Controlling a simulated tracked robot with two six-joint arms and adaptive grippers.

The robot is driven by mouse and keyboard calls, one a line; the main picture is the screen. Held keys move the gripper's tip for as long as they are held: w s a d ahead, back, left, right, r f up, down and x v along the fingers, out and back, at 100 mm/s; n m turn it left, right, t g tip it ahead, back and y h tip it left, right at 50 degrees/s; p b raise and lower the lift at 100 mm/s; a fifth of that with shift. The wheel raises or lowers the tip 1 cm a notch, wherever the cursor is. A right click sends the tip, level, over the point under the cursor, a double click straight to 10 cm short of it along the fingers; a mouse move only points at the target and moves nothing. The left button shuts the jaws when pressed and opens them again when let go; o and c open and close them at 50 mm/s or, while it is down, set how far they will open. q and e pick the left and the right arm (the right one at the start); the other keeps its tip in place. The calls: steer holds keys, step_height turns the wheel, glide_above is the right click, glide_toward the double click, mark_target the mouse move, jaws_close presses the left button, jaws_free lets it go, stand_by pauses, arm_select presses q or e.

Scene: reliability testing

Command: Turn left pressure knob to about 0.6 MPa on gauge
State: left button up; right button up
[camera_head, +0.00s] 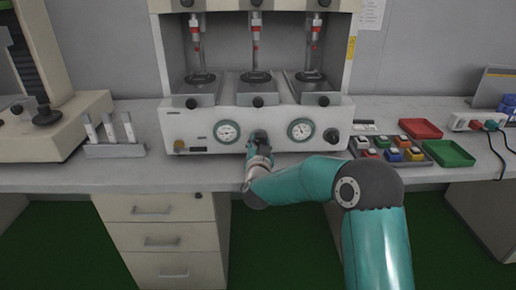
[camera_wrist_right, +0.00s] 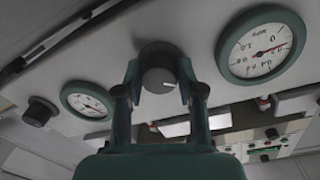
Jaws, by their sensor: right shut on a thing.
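The left pressure knob (camera_wrist_right: 158,72) is a dark round knob with a pale mark on its face, between two round gauges on the white machine's front panel. My right gripper (camera_wrist_right: 158,85) is shut on it, a finger on each side. In the head view, my right gripper (camera_head: 259,138) hides most of this knob. The left gauge (camera_head: 227,132) is left of the gripper; it shows large at the right of the wrist view (camera_wrist_right: 262,42), tilted and inverted. Its red needle points right in that picture; I cannot read an exact value. My left gripper is out of view.
The right gauge (camera_head: 301,130) and a second dark knob (camera_head: 331,136) sit right of my gripper. A brass fitting (camera_head: 179,146) is at the panel's left end. A tube rack (camera_head: 115,149) stands left; a red tray (camera_head: 420,128) and green tray (camera_head: 450,153) lie right.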

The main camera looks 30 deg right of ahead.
steer(key=m+b, duration=0.6)
steer(key=m+y+b, duration=0.1)
steer(key=m+b, duration=0.4)
steer(key=m, duration=0.1)
steer(key=shift+b, duration=0.4)
steer(key=m+b, duration=0.5)
steer(key=m, duration=0.1)
steer(key=shift+f+m+y+b, duration=0.1)
steer(key=shift+m+y+b, duration=0.2)
steer(key=shift+m+b, duration=0.1)
steer(key=m+b, duration=0.2)
steer(key=m, duration=0.2)
steer(key=shift+b, duration=0.4)
steer(key=shift+m+t+b, duration=0.3)
steer(key=shift+m+b, duration=0.3)
steer(key=shift+m, duration=0.3)
steer(key=shift+f, duration=0.1)
steer(key=o, duration=1.1)
steer(key=shift+d, duration=0.1)
steer(key=shift+c, duration=0.2)
steer(key=shift+o, duration=0.4)
steer(key=shift+r, duration=0.2)
